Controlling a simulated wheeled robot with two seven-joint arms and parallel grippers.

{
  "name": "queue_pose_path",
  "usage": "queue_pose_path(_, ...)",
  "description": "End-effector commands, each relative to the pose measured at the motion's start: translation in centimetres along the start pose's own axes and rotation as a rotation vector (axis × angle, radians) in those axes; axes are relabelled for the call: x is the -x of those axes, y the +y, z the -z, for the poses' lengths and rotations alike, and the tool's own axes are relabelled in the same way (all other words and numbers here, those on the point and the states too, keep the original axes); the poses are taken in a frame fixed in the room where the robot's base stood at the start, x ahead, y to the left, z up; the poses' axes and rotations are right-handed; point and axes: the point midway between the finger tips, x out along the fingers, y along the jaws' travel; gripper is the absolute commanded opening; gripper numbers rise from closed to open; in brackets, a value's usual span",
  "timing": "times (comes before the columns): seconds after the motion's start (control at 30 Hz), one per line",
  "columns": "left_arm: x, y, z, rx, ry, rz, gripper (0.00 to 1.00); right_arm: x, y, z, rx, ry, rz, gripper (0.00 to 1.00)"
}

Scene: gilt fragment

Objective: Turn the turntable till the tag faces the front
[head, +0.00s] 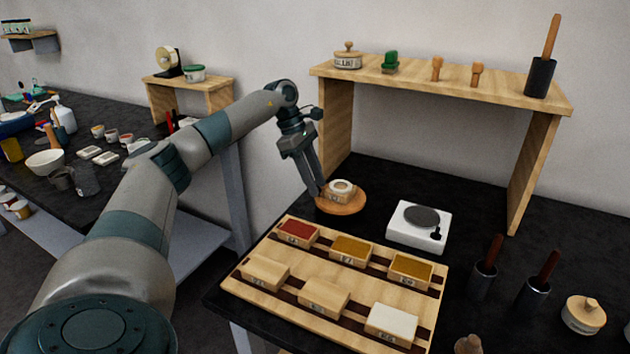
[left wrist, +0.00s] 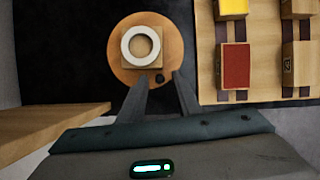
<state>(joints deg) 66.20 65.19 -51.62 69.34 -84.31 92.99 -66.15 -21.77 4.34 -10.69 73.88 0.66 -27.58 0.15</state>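The turntable is a round wooden disc (head: 350,206) at the back of the black table; it also shows in the left wrist view (left wrist: 119,62). On it sits a wooden block (head: 338,197) with a white ring (left wrist: 141,45) on top. A small mark shows on the block's side in the head view, too small to read as the tag. A dark knob (left wrist: 159,78) stands near the disc's rim. My left gripper (head: 318,193) reaches down at the disc's left edge. Its fingers (left wrist: 161,78) are apart, one on each side of the knob; contact is unclear. My right gripper is not in view.
A wooden tray (head: 237,285) with several small labelled boxes lies in front of the turntable. A white device with a grey disc (head: 420,223) stands to its right. A wooden shelf (head: 450,90) rises behind. Dark-cupped tools (head: 483,280) stand farther right.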

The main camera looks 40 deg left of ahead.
Motion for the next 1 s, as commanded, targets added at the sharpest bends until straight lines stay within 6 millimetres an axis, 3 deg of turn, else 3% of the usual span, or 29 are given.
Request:
queue_pose_path(0.27, 0.5, 0.1, 0.0, 0.0, -0.001, -0.002, 0.31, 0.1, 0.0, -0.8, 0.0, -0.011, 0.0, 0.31)
queue_pose_path(0.47, 2.6, 0.1, 0.0, 0.0, -0.001, -0.003, 0.31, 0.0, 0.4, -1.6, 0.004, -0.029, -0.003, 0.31)
queue_pose_path(1.0, 13.1, 0.1, -0.1, -0.001, -0.003, -0.003, 0.31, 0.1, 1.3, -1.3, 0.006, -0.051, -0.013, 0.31)
